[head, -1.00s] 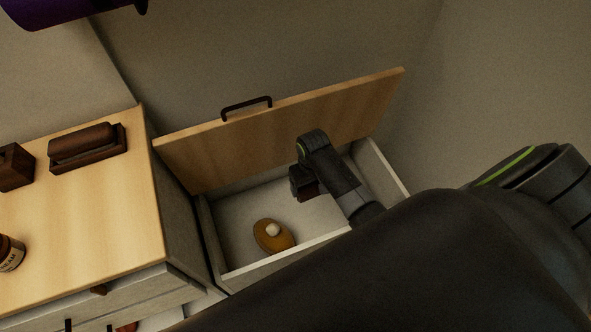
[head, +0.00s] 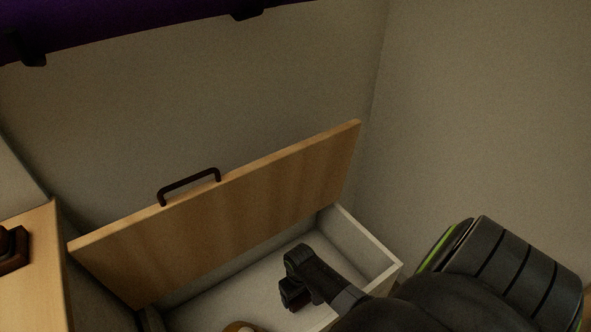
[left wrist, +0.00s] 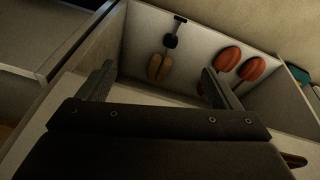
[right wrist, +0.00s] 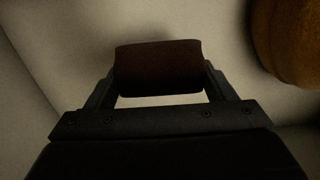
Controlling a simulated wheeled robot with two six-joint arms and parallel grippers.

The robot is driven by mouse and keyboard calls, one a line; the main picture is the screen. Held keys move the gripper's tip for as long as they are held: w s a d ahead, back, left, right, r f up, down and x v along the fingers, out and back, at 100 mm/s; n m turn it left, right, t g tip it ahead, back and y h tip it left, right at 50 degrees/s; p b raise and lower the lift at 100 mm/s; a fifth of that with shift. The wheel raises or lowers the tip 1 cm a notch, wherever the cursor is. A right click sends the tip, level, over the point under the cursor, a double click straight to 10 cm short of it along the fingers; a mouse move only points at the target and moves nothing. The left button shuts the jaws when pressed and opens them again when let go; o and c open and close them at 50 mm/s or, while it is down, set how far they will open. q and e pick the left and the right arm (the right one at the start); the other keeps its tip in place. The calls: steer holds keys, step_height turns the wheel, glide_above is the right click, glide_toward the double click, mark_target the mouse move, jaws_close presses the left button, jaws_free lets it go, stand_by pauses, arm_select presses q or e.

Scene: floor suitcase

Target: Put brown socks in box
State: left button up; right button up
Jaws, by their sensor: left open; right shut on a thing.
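My right gripper (head: 290,298) is shut on a dark brown bundle, which I take to be the brown socks (right wrist: 158,68). In the right wrist view the bundle spans both fingertips. In the head view the gripper is inside the white-walled box (head: 372,243), low near its floor; whether the bundle touches the floor I cannot tell.
An ochre rounded thing (right wrist: 292,35) lies in the box beside my right gripper. The drawer holds a tan pair (left wrist: 159,68) and a red pair (left wrist: 240,64). A wooden cabinet top (head: 38,265) is at the left; a wall stands close behind the lid.

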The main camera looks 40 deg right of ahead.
mark_target(299, 299)
step_height(299, 299, down, 3)
steer(key=shift+f+b, duration=0.15)
steer(key=shift+b, duration=0.7)
steer(key=shift+f, duration=0.4)
arm_select(q)
steer(key=r, duration=0.1)
steer(key=d+r+t, duration=0.1)
steer(key=shift+w+r, duration=0.3)
steer(key=shift+w, duration=0.1)
arm_select(e)
steer(key=shift+f, duration=0.1)
steer(key=shift+f, duration=0.15)
steer(key=o, duration=1)
steer(key=shift+c, duration=0.2)
arm_select(q)
steer(key=shift+r+h, duration=0.1)
steer(key=shift+h, duration=0.2)
